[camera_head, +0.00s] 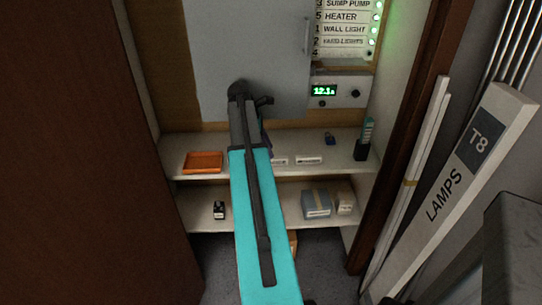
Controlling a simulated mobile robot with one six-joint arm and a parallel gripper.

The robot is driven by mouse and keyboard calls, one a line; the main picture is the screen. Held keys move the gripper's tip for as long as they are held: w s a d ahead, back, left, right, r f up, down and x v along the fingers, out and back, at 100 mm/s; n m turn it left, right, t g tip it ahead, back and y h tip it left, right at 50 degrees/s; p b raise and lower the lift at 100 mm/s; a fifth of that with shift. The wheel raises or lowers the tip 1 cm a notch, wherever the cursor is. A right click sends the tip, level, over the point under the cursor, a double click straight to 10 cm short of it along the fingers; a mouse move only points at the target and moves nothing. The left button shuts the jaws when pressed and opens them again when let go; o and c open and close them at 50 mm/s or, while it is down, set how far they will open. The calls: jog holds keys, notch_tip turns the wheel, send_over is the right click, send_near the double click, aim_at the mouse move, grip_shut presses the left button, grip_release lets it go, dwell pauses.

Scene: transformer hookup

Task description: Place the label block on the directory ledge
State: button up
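Two small white label blocks lie on the upper shelf, one (309,160) fully in sight and one (280,161) close beside my arm. Their print is too small to read. The directory (343,30) is at the top right, with rows reading SUMP PUMP, HEATER, WALL LIGHT and what looks like YARD LIGHTS. The row marked 4 at its bottom looks blank. A pale ledge (345,65) runs under it. My teal arm reaches up the middle, its dark wrist in front of the grey panel door. My gripper's fingers are hidden behind the arm, and I cannot see whether they hold anything.
A grey panel door (240,50) stands left of the directory. A meter (338,92) reads about 12.1. The upper shelf holds an orange tray (203,161), a blue padlock (330,139) and a dark holder (362,150). Boxes (316,204) sit below. Lamp cartons (450,185) lean at right.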

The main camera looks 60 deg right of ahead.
jog(key=v, duration=0.8)
jog(key=shift+r, duration=0.15)
dwell(0.4)
